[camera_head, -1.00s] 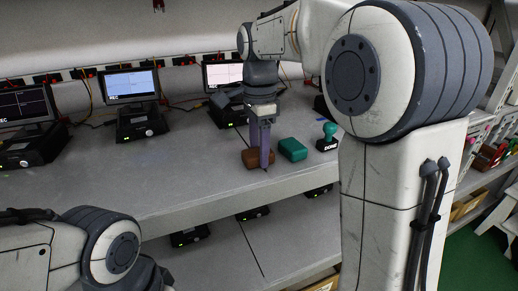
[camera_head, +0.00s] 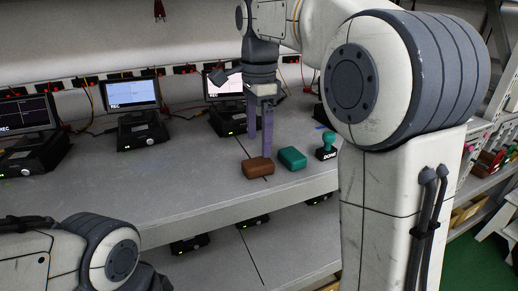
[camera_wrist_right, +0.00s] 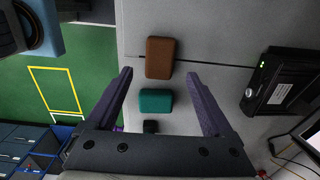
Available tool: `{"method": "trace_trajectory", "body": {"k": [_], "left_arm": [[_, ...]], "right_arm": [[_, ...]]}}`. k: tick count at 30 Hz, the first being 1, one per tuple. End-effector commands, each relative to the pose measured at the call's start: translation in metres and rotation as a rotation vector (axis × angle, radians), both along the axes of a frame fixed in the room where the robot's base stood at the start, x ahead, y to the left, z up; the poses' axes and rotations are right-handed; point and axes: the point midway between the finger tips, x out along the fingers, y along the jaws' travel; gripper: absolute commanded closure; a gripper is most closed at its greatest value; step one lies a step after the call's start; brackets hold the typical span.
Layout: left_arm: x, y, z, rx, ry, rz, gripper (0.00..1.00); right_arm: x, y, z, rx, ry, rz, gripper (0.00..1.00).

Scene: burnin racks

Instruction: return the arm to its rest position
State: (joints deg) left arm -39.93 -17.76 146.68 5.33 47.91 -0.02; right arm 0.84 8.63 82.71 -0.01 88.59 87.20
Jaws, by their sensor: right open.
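My right gripper (camera_head: 260,138) is above the bench in the head view, with its purple fingers pointing down. It is open and empty; the wrist view shows its two fingers (camera_wrist_right: 160,85) spread apart. Beneath it a brown block (camera_head: 258,167) lies on the bench, apart from the fingers; it also shows in the right wrist view (camera_wrist_right: 160,57). My right arm (camera_head: 405,180) reaches in from the right. My left arm (camera_head: 85,255) shows at the lower left, but its gripper is out of view.
A teal block (camera_head: 292,158) and a teal-handled stamp (camera_head: 327,143) stand right of the brown block. Several black devices with screens (camera_head: 130,95) line the back of the bench (camera_head: 150,185). A lower shelf (camera_head: 225,262) holds more devices. The bench front is clear.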

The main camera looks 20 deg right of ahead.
Motion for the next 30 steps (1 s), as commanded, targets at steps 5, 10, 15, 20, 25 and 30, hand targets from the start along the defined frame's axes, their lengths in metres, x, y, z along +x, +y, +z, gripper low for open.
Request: {"method": "trace_trajectory", "body": {"k": [5, 10, 15, 20, 25, 30], "left_arm": [[0.0, 0.0, 0.003, 0.0, 0.0, 0.0, 1.0], [0.0, 0.0, 0.003, 0.0, 0.0, 0.0, 1.0], [0.0, 0.0, 0.003, 0.0, 0.0, 0.0, 1.0], [0.0, 0.0, 0.003, 0.0, 0.0, -0.001, 1.0], [-0.011, -0.007, 0.002, 0.0, 0.001, -0.016, 1.0], [-0.04, -0.006, 0.003, 0.0, 0.0, -0.017, 1.0]], "right_arm": [[0.0, 0.0, 0.014, 0.0, 0.002, 0.0, 0.14], [0.0, 0.0, 0.015, 0.0, 0.001, 0.0, 0.14], [0.0, 0.0, 0.015, 0.0, 0.001, 0.0, 0.14], [-0.001, 0.0, 0.015, 0.0, 0.002, -0.001, 0.14], [-0.014, -0.007, 0.015, 0.0, 0.002, -0.01, 0.14], [-0.041, 0.001, 0.015, 0.0, 0.001, 0.0, 0.14]]}}
